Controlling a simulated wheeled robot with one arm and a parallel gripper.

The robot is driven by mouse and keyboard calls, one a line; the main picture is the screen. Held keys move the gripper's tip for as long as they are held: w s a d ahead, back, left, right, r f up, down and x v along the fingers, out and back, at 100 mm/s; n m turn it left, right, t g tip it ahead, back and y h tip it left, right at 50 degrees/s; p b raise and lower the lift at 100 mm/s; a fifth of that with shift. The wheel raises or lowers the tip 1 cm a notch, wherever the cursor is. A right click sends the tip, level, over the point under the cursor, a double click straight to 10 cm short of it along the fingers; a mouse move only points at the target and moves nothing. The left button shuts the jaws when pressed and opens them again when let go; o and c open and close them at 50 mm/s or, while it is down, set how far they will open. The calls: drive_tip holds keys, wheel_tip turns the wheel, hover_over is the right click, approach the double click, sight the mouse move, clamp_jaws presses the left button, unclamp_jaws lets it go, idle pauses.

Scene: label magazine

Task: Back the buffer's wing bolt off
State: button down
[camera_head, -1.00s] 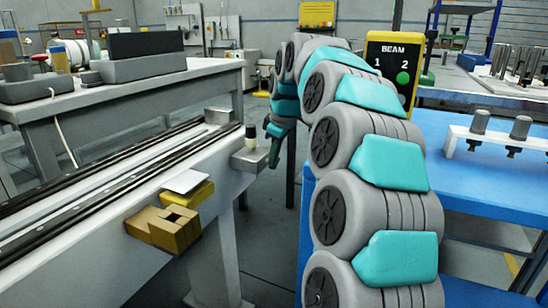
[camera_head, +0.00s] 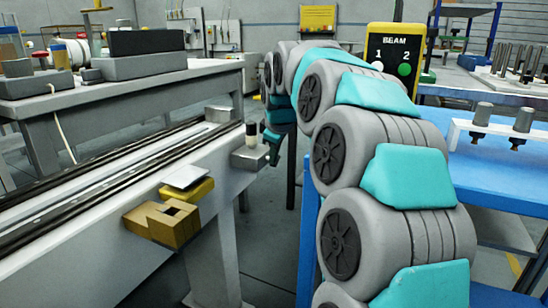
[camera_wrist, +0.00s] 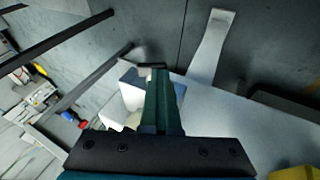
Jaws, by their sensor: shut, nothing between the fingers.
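A grey block (camera_head: 250,158) with a small upright black-and-white post (camera_head: 251,134) sits at the near right end of the rail beam; I take it for the buffer. My gripper (camera_head: 272,151) is just right of this block, mostly hidden behind my own arm. In the wrist view my gripper (camera_wrist: 153,72) is shut and empty, its dark green fingers in front of a pale block (camera_wrist: 131,98). A small dark bar (camera_wrist: 150,66) shows at the fingertips; I cannot tell whether it is the wing bolt or touches them. No wing bolt is clearly visible in the head view.
The rail beam (camera_head: 215,160) runs along the left, with a yellow block (camera_head: 187,192) and a brown notched block (camera_head: 162,222) on its side. A blue bench (camera_head: 490,180) stands right of my arm. The yellow BEAM panel (camera_head: 394,50) stands behind it.

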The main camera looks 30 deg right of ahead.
drive_tip(key=shift+s+f, duration=0.15)
drive_tip(key=shift+f, duration=0.5)
drive_tip(key=shift+t+h+b, duration=0.3)
drive_tip(key=shift+h+b, duration=0.2)
drive_tip(key=shift+s+f+n+t+h+b, duration=0.15)
drive_tip(key=shift+f+n+t+h+b, duration=0.15)
drive_tip(key=shift+f+t+h+b, duration=0.25)
idle(0.5)
drive_tip(key=shift+a+n+t+h+b, duration=0.15)
drive_tip(key=shift+t+h+b, duration=0.45)
drive_tip(key=shift+h+b, duration=0.15)
drive_tip(key=shift+a+n+t+h+b, duration=0.1)
drive_tip(key=shift+n+t+h+b, duration=0.05)
drive_tip(key=shift+t+h+b, duration=0.55)
idle(2.6)
